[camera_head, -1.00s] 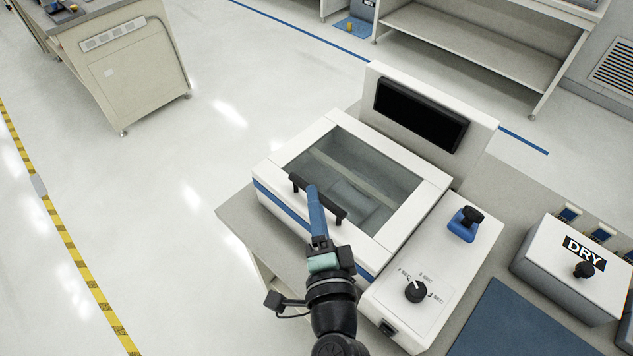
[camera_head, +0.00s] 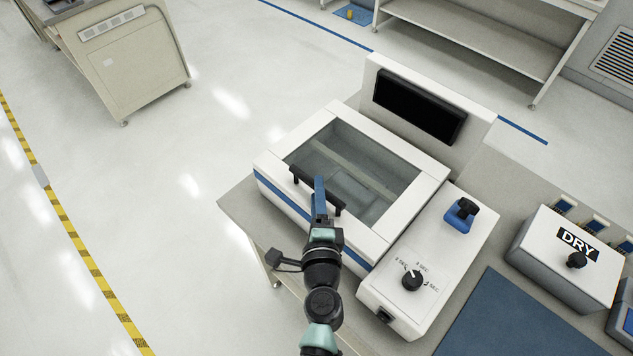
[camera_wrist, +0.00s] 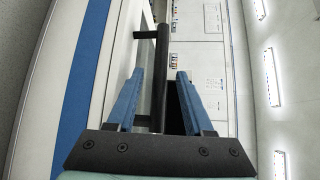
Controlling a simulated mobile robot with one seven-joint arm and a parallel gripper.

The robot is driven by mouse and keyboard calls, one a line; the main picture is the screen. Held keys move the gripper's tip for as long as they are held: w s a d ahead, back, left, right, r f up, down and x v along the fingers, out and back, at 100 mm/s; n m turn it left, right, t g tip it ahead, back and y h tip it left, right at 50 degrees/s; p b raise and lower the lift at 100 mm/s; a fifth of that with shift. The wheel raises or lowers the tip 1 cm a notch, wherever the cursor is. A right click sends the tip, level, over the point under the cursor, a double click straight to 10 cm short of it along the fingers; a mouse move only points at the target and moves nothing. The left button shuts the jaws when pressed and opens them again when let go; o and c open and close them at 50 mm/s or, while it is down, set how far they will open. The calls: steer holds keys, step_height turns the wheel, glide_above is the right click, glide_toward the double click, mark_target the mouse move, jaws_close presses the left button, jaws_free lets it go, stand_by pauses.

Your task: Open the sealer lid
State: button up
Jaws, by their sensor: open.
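The sealer (camera_head: 292,205) is a white box with a blue stripe on the bench. Its lid (camera_head: 428,192) is down, with a clear window framed in white. A black bar handle (camera_head: 300,175) runs along the lid's front edge. My gripper (camera_head: 319,182) is at the handle, its blue fingers open. In the wrist view the handle bar (camera_wrist: 161,60) runs lengthwise between the two open fingers of my gripper (camera_wrist: 159,72). I see a gap on the left finger's side; contact with the right finger cannot be told.
A control box with a dial (camera_head: 412,281) and a blue-based black knob (camera_head: 460,214) sits right of the lid. A dark screen panel (camera_head: 419,106) stands behind it.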

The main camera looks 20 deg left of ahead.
steer(key=shift+x, duration=1.45)
jaws_close()
stand_by(0.4)
